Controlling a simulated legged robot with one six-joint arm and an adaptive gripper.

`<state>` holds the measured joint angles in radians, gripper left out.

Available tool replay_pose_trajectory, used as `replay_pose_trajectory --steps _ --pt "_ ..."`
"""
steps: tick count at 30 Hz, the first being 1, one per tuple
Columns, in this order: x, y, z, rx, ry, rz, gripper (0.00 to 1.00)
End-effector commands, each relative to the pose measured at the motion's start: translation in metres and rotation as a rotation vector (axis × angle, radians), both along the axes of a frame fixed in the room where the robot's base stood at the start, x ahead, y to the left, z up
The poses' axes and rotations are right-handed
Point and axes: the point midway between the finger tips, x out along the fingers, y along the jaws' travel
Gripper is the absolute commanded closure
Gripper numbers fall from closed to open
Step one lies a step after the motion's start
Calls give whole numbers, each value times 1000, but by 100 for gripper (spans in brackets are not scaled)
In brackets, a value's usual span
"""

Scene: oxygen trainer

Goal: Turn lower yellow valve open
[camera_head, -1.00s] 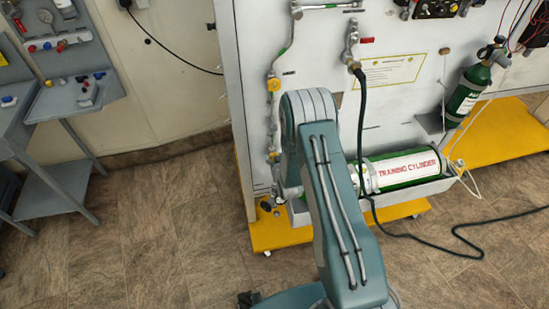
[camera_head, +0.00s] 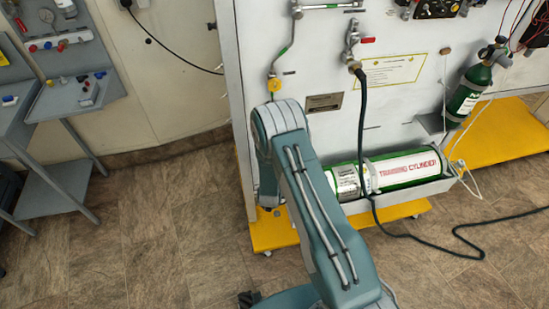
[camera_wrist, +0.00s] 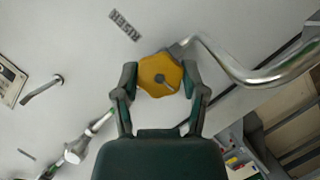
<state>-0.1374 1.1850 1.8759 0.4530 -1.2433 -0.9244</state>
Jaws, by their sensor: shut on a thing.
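The yellow valve knob (camera_wrist: 160,75) is between the fingers of my gripper (camera_wrist: 160,82) in the wrist view. Both fingertips press against its sides, so my gripper is shut on it. A dark mark shows near the centre of its face. In the head view a yellow valve knob (camera_head: 275,85) shows on the pipe near the left edge of the white panel. I cannot tell from the head view whether the knob seen there is the gripped one.
The white panel (camera_head: 405,108) carries a dark hose (camera_head: 362,130) and a green training cylinder (camera_head: 400,168) right of my arm. A bent metal pipe (camera_wrist: 235,68) runs right of the gripped knob. A grey side table (camera_head: 62,120) stands at left, with open floor between.

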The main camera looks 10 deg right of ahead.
Motion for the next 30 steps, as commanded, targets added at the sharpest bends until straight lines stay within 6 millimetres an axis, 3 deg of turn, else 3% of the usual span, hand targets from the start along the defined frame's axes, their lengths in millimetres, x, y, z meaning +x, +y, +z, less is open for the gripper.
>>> replay_pose_trajectory --steps 15,30 --pt "1 5 -3 -463 2 12 92" --pt "1 5 -5 -682 4 14 92"
